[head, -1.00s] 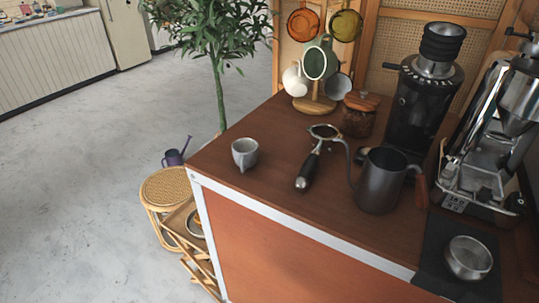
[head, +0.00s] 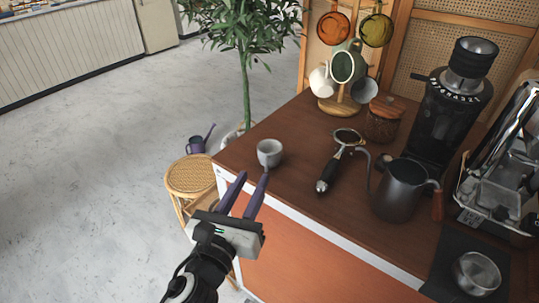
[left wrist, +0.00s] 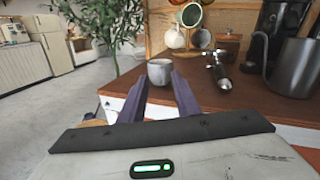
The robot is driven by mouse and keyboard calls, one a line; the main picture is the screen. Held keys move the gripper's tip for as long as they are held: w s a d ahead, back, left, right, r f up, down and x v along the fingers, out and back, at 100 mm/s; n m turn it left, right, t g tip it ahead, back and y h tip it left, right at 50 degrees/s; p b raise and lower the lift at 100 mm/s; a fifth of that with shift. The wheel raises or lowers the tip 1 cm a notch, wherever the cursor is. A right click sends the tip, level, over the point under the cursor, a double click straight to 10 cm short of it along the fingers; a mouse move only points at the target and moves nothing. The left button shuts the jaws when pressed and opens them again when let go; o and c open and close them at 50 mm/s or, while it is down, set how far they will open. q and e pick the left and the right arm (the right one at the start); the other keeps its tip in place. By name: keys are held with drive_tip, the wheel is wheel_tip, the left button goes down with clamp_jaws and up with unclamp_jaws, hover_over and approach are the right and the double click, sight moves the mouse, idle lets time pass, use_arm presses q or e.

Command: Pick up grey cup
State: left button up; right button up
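The grey cup (head: 270,153) stands upright on the brown cart top (head: 300,133), near its left corner. My left gripper (head: 254,178) is in front of the cup, with its two purple fingers apart and nothing between them. In the left wrist view the cup (left wrist: 160,72) shows just beyond the fingertips (left wrist: 160,80), roughly centred between them. The fingers look apart from the cup, though the exact distance is hard to tell. My right gripper does not show.
A portafilter (head: 337,160) lies right of the cup, then a dark kettle (head: 399,190). A mug tree (head: 340,105) and a lidded jar (head: 383,120) stand behind. A grinder (head: 452,105) and a metal cup (head: 476,273) are at the right. A rattan stool (head: 191,175) stands left of the cart.

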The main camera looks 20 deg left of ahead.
sight(269, 159)
use_arm(q)
drive_tip(key=w, duration=0.6)
drive_tip(key=shift+w+d+f, duration=0.2)
drive_tip(key=shift+d+f, duration=0.1)
drive_tip(key=shift+d, duration=0.05)
clamp_jaws()
